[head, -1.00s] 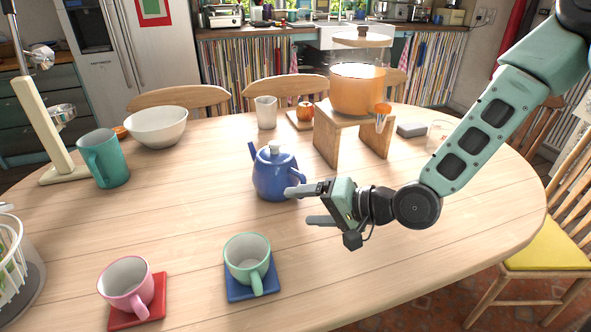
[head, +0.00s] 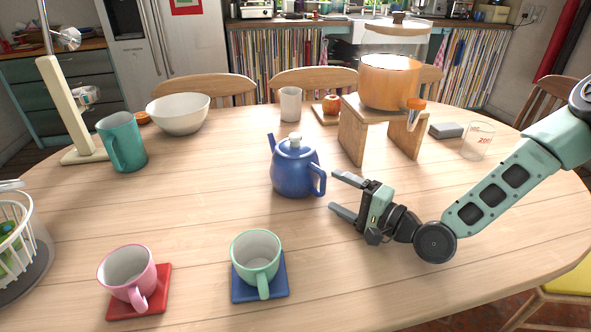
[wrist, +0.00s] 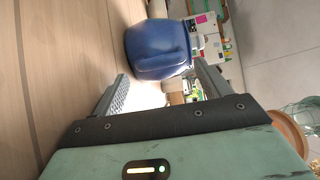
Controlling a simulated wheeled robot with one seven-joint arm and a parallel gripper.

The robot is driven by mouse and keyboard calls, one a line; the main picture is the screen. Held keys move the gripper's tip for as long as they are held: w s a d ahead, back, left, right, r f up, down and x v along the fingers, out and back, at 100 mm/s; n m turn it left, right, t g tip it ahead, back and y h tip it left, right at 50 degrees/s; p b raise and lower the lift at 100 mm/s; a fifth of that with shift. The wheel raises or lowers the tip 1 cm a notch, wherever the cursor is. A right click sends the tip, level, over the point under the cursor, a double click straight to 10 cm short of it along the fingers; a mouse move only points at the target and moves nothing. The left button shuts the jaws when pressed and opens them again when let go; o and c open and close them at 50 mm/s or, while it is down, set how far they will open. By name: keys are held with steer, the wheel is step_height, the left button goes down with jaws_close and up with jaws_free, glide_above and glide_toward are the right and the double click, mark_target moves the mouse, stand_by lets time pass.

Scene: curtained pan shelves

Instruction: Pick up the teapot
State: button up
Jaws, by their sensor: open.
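The blue teapot (head: 294,168) with a pale lid knob stands upright on the wooden table. Its spout points to the left and its handle to the right, toward my gripper. My gripper (head: 338,192) is open and empty, just right of the teapot's handle and apart from it. In the wrist view the teapot (wrist: 158,48) shows beyond the two open fingers (wrist: 160,85), with its handle facing the camera.
A wooden stand (head: 352,136) with an orange pot (head: 388,82) is behind and right of the teapot. A green mug (head: 256,252) and a pink mug (head: 127,272) stand in front. A teal jug (head: 122,141) and white bowl (head: 179,114) are left. Table around the teapot is clear.

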mark_target(326, 186)
steer(key=shift+x, duration=2.6)
steer(key=c, duration=1.3)
steer(key=shift+w+r, duration=0.1)
steer(key=shift+r, duration=0.05)
steer(key=c, duration=0.3)
steer(key=shift+r+p, duration=0.75)
steer(key=shift+r, duration=4.4)
steer(key=shift+c, duration=0.2)
